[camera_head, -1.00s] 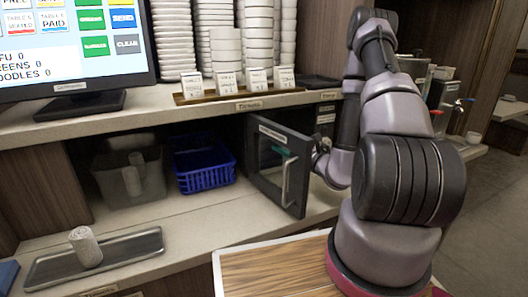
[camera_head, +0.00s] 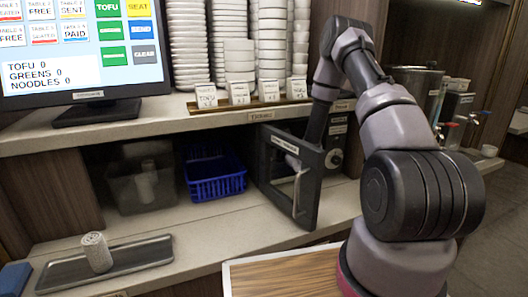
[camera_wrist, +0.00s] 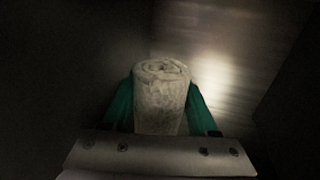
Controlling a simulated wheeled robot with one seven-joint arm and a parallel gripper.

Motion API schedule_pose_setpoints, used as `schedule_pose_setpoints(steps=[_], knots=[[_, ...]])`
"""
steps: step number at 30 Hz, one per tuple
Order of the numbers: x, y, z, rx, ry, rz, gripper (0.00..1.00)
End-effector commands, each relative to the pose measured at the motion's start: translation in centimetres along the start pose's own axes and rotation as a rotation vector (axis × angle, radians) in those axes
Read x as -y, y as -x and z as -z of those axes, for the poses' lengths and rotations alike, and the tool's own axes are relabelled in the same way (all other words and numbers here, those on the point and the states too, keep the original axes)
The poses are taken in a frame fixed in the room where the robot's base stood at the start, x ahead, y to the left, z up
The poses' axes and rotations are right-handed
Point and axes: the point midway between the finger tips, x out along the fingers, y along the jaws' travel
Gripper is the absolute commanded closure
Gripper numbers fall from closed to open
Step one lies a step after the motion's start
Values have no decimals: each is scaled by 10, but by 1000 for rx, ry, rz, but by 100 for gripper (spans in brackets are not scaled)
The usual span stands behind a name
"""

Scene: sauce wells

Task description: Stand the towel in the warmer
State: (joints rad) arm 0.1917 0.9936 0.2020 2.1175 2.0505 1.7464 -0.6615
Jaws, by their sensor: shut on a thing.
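A rolled white towel (camera_wrist: 161,100) stands on end between the green fingers of my gripper (camera_wrist: 162,108) in the wrist view. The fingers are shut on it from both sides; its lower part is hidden. The warmer (camera_head: 336,140) is under the counter in the head view, with its dark-framed door (camera_head: 308,205) swung open. My forearm goes down behind the door, so my gripper and the held towel are hidden in that view. The wrist view is dark around the towel, with a bright blurred patch on the right. Whether the towel touches a floor cannot be told.
Another rolled towel (camera_head: 97,253) stands on a metal tray (camera_head: 145,257) at the left. A blue basket (camera_head: 216,186) and a grey bin (camera_head: 122,194) sit on the lower shelf. The open door stands close beside my arm. Stacked dishes (camera_head: 240,50) fill the counter above.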

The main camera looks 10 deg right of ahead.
Motion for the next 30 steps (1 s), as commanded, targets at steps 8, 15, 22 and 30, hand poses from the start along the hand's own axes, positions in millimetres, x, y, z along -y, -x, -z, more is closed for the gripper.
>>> schedule_pose_setpoints(steps=[8, 15, 22, 30], knots=[[0, 2, 35, -3, -1, 0, 96], [0, 2, 36, -3, -1, 0, 96], [0, 2, 37, -3, -1, 0, 10], [0, 2, 34, -3, 0, 0, 10]])
